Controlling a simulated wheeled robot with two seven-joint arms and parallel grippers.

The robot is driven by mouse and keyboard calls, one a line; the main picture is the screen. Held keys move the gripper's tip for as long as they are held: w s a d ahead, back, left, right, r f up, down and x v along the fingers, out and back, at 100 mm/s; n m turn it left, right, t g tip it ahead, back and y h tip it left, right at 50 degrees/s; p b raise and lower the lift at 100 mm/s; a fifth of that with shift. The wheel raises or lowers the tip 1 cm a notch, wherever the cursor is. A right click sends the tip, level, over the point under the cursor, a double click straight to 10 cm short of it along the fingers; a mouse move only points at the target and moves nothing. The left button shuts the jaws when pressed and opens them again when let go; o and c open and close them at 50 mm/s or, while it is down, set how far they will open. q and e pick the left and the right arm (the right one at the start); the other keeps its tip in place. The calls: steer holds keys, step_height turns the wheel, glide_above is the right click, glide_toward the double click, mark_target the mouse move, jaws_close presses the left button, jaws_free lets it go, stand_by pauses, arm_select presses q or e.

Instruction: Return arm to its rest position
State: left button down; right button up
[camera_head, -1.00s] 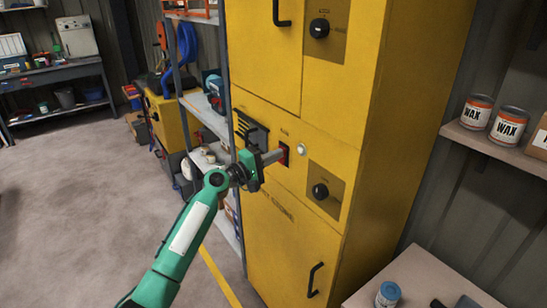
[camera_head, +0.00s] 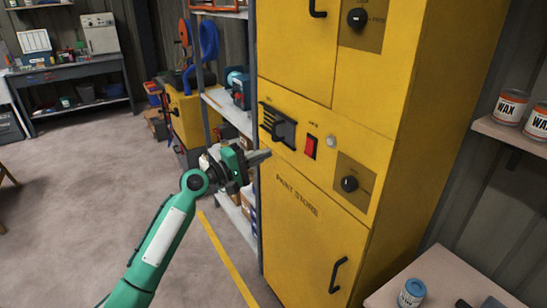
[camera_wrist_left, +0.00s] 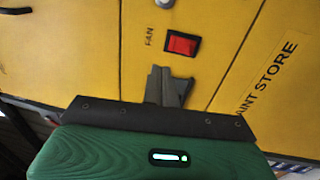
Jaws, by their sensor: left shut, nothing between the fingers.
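My left gripper (camera_head: 262,157) is shut and empty. It is in front of the yellow paint store cabinet (camera_head: 300,232), to the left of and a little below the red fan switch (camera_head: 311,146), and apart from it. In the left wrist view the shut fingertips (camera_wrist_left: 167,76) point at the yellow front below the red switch (camera_wrist_left: 181,45) marked FAN. My left arm is green and comes in from the bottom left. My right gripper is not in the pictures.
A grey shelf rack (camera_head: 232,112) stands just left of the cabinet. A table (camera_head: 455,275) with a blue-lidded can (camera_head: 412,292) is at the lower right. Wax cans (camera_head: 509,106) sit on a wall shelf. The floor (camera_head: 90,205) to the left is open.

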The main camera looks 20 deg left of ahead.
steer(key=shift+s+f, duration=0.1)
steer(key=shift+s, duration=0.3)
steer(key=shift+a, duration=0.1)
